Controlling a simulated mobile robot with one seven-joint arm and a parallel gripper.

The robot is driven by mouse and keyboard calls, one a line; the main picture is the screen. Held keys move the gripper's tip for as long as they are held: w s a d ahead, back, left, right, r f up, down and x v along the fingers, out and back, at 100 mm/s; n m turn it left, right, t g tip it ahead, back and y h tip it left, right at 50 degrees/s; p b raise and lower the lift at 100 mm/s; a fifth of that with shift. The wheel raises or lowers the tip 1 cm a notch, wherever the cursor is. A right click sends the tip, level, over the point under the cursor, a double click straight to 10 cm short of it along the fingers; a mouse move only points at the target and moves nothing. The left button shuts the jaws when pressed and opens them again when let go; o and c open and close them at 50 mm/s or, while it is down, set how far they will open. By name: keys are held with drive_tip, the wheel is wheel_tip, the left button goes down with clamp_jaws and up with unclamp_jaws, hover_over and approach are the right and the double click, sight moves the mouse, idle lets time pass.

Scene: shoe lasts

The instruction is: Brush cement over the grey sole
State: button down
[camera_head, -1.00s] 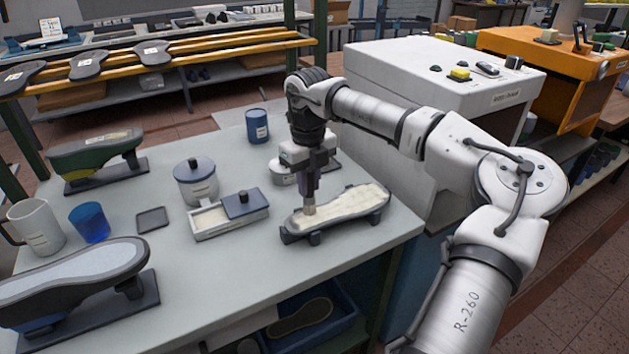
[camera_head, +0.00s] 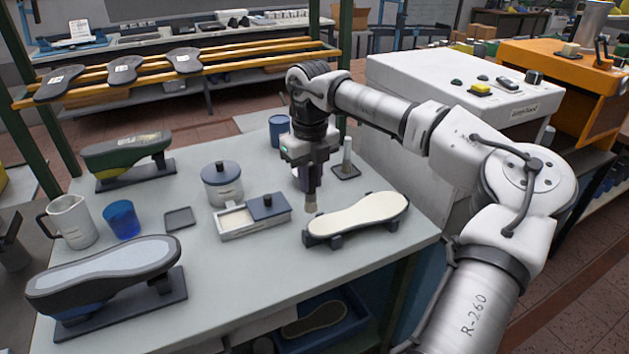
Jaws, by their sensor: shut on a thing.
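A sole-shaped piece with a smooth cream top (camera_head: 357,215) and dark rim lies on a low dark cradle at the table's right. My gripper (camera_head: 313,172) points down and is shut on a brush with pale bristles (camera_head: 311,207). The bristles are at the far left end of the cream sole; I cannot tell if they touch it. A shoe last with a grey sole face up (camera_head: 105,264) stands at front left on a dark stand. A white tray (camera_head: 234,234) with pale contents and a dark block (camera_head: 269,206) is left of the cream sole.
A lidded pot (camera_head: 221,185), blue cup (camera_head: 122,220), white jug (camera_head: 70,222), dark square plate (camera_head: 180,218) and green last (camera_head: 128,150) stand on the table (camera_head: 235,285). A grey post (camera_head: 347,155) stands behind the cream sole. Its front is clear.

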sight(310, 165)
drive_tip(key=shift+r+p, duration=0.9)
drive_tip(key=shift+r, duration=0.9)
